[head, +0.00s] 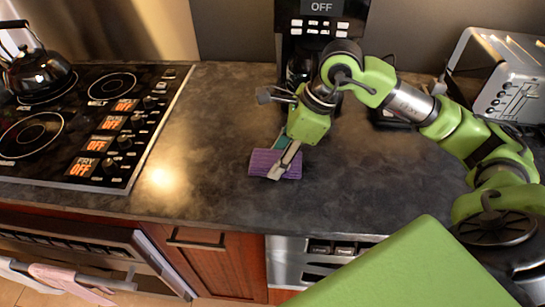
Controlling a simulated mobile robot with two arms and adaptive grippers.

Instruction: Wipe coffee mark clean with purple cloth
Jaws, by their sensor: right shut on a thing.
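The purple cloth (259,164) lies folded on the dark countertop, in front of the coffee machine. My right gripper (277,170) is shut on the cloth, pointing down from above, with the cloth at counter height. I cannot make out a coffee mark; part of the counter behind the cloth is hidden by my right gripper and arm. My left gripper is not in the head view.
A black coffee machine (320,25) stands at the back. A silver toaster (500,75) is at the back right. The stove (75,135) with a black kettle (38,72) is on the left. The counter (205,125) is clear left of the cloth.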

